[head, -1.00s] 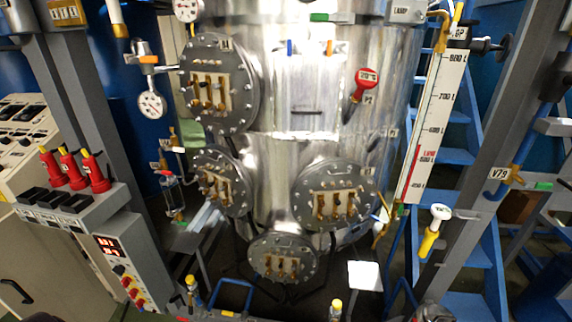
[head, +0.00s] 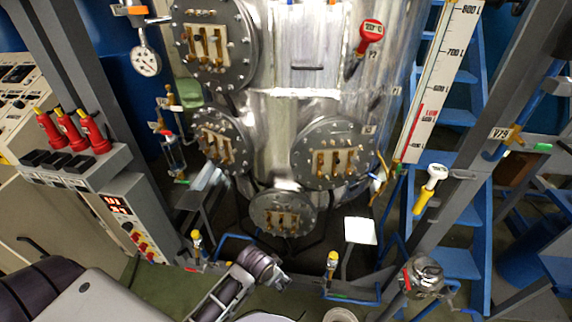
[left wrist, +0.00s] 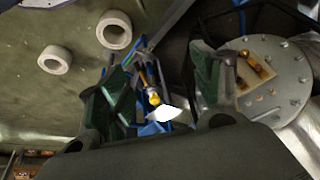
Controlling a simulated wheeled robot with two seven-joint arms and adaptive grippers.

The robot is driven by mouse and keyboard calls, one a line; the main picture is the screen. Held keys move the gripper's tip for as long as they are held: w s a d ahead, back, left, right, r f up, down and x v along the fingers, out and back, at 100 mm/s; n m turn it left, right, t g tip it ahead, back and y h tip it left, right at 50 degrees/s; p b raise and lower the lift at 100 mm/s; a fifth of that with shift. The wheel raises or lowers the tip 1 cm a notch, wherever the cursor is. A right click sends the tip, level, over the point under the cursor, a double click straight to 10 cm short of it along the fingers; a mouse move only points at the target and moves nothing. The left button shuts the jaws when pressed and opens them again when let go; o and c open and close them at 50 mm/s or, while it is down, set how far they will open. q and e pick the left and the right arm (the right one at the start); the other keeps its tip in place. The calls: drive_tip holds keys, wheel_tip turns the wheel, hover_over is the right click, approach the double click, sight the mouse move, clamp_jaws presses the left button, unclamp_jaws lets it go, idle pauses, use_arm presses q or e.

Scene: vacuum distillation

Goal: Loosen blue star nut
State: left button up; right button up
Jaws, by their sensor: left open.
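I cannot make out a blue star nut for certain in either view. My left gripper (head: 272,272) comes in at the bottom of the head view, low in front of the steel vessel (head: 300,110). In the left wrist view its two dark green fingers (left wrist: 168,88) stand wide apart with nothing held between them. Beyond the gap, a yellow-topped fitting (left wrist: 153,97) shows on blue tubing, beside a white plate (left wrist: 163,113). My right gripper is not in view.
Round bolted flanges (head: 335,155) stud the vessel. A control box (head: 125,215) with red-handled devices (head: 72,132) stands left. A blue ladder (head: 460,205) and a small metal pot (head: 425,275) are at right. White rings (left wrist: 115,30) lie on the floor.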

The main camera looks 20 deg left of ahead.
use_arm(q)
drive_tip(key=w+d+r+m+t+h, duration=0.1)
drive_tip(key=w+d+r+m+t, duration=0.25)
drive_tip(key=w+r+m, duration=0.9)
drive_tip(key=w+d+r+m+t+h, duration=0.25)
drive_tip(key=d+r+m, duration=0.2)
drive_tip(key=r, duration=1.65)
drive_tip(key=w+d+r+m+t, duration=0.35)
drive_tip(key=w+r+m, duration=0.5)
drive_tip(key=r, duration=0.75)
drive_tip(key=a+r+m+t, duration=0.1)
drive_tip(key=a+r+m, duration=0.25)
drive_tip(key=r, duration=0.45)
drive_tip(key=a+r+m+t, duration=0.1)
drive_tip(key=a+r+m, duration=0.1)
drive_tip(key=r+m, duration=0.35)
drive_tip(key=a+r+m+t, duration=0.2)
drive_tip(key=r+m, duration=0.1)
drive_tip(key=r, duration=0.6)
drive_tip(key=s+a+r+m+t+y, duration=0.1)
drive_tip(key=s+a+r+m, duration=0.1)
drive_tip(key=s+a+r, duration=0.2)
drive_tip(key=s+a+r+m+t+y, duration=0.2)
drive_tip(key=a+r, duration=0.7)
drive_tip(key=r, duration=0.7)
drive_tip(key=shift+s+a+r+m, duration=0.35)
drive_tip(key=shift+s+m, duration=0.3)
drive_tip(key=shift+s, duration=0.3)
